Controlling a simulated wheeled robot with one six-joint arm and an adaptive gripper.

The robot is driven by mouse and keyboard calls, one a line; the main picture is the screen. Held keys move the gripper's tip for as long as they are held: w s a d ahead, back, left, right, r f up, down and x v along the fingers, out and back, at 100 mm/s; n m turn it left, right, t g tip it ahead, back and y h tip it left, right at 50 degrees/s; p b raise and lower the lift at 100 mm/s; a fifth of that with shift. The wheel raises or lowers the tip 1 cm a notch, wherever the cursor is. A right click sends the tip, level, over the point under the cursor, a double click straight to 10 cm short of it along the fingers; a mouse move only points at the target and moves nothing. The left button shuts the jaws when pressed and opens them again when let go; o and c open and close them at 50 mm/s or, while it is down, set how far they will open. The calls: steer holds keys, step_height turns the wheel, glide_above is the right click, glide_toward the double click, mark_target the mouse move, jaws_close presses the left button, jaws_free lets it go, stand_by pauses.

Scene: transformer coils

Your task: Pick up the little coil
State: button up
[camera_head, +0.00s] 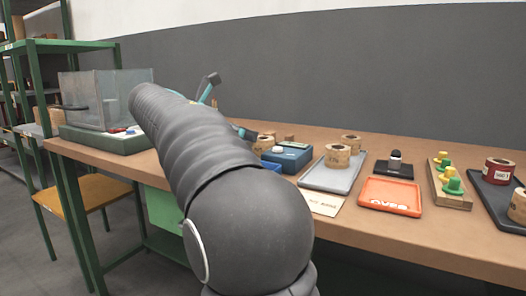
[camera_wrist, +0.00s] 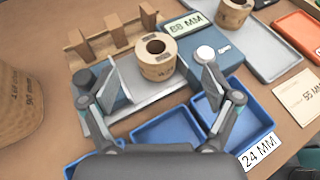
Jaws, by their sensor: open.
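In the wrist view, a small tan cardboard coil (camera_wrist: 155,57) with a dark centre hole stands upright on a grey metal plate (camera_wrist: 150,92). My gripper (camera_wrist: 157,82) is open and empty. Its two fingers are spread wide, to the left and right of this coil in the picture, and the coil shows beyond the gap between them. A second tan coil (camera_wrist: 232,12) is at the top, on a grey tray. A much larger coil (camera_wrist: 18,112) is cut off at the left edge. In the head view my arm hides most of my gripper.
Blue bins (camera_wrist: 168,132) lie below the plate, with a "24 MM" label. A wooden rack (camera_wrist: 92,48) stands behind the coil. A blue box (camera_wrist: 212,45) with a white button is beside it. In the head view, an orange tray (camera_head: 390,197) and a clear-walled box (camera_head: 95,98) share the bench.

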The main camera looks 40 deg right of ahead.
mark_target(259, 137)
steer(key=shift+w+b+x, duration=0.15)
steer(key=shift+b+x, duration=0.25)
steer(key=shift+x, duration=1.1)
steer(key=shift+w+b+x, duration=0.15)
steer(key=shift+b+x, duration=0.25)
steer(key=shift+x, duration=1.15)
steer(key=c, duration=1.4)
